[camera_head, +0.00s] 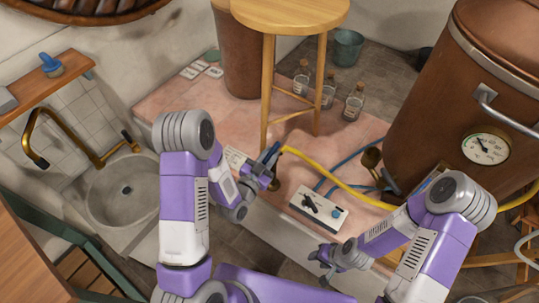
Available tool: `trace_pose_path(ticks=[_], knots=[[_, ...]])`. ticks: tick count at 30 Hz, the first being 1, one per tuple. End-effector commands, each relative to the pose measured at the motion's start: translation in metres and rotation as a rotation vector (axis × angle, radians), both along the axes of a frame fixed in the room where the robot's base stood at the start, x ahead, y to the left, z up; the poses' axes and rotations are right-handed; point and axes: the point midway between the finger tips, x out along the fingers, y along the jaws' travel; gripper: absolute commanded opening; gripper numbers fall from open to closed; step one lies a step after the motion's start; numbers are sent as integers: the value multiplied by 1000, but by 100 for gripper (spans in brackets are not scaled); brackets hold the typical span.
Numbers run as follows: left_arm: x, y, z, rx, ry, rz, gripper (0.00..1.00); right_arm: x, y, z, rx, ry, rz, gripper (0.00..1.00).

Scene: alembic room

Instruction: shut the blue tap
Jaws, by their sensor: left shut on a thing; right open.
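A small white panel (318,208) lies on the pink tiled platform. It carries a dark lever-like fitting (311,202) and a small round blue knob (336,213), which may be the blue tap; its open or shut position is too small to tell. My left gripper (270,158) is above the platform, left of and behind the panel. It is shut at the end of a yellow hose (325,172); its fingers partly hide the hold. My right gripper (322,262) is open and empty, in front of the panel and apart from it.
Blue hoses (349,159) run behind the panel. A wooden stool (292,20) stands behind my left gripper, with glass bottles (353,103) nearby. A large copper vessel (455,85) with a gauge (486,148) is at right. A basin (122,190) is at left.

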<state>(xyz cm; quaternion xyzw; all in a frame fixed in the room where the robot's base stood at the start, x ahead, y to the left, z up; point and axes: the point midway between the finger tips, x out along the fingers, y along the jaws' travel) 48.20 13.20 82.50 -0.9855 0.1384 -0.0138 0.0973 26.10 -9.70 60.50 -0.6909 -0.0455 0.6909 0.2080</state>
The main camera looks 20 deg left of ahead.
Motion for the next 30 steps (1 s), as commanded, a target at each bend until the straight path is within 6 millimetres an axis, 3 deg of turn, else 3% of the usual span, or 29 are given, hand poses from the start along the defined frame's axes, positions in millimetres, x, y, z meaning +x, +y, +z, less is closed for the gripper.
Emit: trace_pose_path(ticks=[11,21,30], knots=[[-1,-4,-3,-1,-1,117,0,0,0,-18,0,0,0,43],[-1,-14,-3,-3,-3,391,0,0,0,-47,0,0,0,43],[2,-21,-1,-2,-3,667,0,0,0,-58,0,0,0,43]])
